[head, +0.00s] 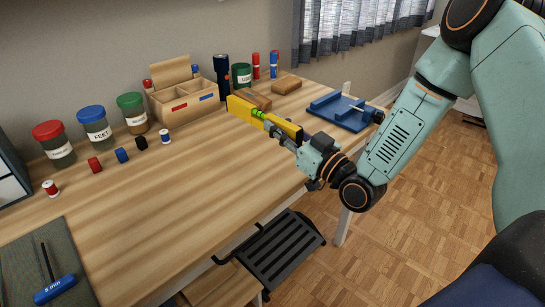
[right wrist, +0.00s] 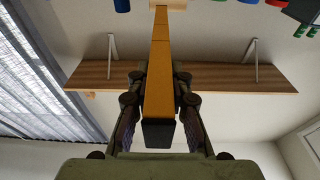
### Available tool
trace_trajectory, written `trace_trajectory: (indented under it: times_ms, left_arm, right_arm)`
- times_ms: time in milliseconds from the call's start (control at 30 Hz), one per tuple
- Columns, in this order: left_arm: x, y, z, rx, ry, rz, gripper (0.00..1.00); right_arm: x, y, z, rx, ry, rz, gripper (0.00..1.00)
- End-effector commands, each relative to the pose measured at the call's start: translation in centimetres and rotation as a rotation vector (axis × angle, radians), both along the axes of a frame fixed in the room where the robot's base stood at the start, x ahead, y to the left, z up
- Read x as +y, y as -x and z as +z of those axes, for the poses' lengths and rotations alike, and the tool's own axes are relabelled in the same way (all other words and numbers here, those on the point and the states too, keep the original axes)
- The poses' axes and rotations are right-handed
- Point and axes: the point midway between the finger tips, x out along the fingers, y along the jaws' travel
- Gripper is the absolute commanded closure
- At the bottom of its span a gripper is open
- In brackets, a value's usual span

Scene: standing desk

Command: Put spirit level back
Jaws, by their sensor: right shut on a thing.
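The yellow spirit level (head: 240,108), with a bright green vial, is held over the far right part of the wooden desk. It slants from upper left to lower right. My right gripper (head: 284,136) is shut on its near end. In the right wrist view the level (right wrist: 159,55) runs away from me between the two fingers (right wrist: 159,88), its dark end cap towards me. I cannot tell how high it is above the desk. My left gripper is not in view.
Behind the level stand a wooden organizer box (head: 185,102), a dark flashlight (head: 222,76) and lidded jars (head: 94,126). A blue vise-like tool (head: 338,110) lies right. A wall shelf (right wrist: 95,76) shows in the wrist view. The desk middle (head: 190,190) is clear.

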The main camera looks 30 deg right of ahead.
Motion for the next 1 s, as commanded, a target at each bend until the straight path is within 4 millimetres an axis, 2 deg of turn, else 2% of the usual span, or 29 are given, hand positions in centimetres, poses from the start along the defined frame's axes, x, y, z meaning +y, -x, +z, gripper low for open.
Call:
trace_trajectory:
  times_ms: [33,100,333,533,1000]
  left_arm:
    - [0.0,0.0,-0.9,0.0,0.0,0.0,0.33]
    - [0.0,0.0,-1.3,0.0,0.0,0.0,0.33]
    - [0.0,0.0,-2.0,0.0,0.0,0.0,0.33]
    - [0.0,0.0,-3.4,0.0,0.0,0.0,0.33]
    - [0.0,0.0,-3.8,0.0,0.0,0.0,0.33]
  right_arm:
    - [0.1,0.0,-1.4,0.0,0.001,0.002,1.0]
    - [0.2,0.0,-2.3,0.0,0.001,0.003,1.0]
    - [0.1,0.0,-3.7,-0.001,0.001,0.002,1.0]
    - [0.1,0.0,-6.6,-0.002,0.003,0.001,1.0]
    - [0.1,0.0,-7.1,-0.004,0.001,0.001,1.0]
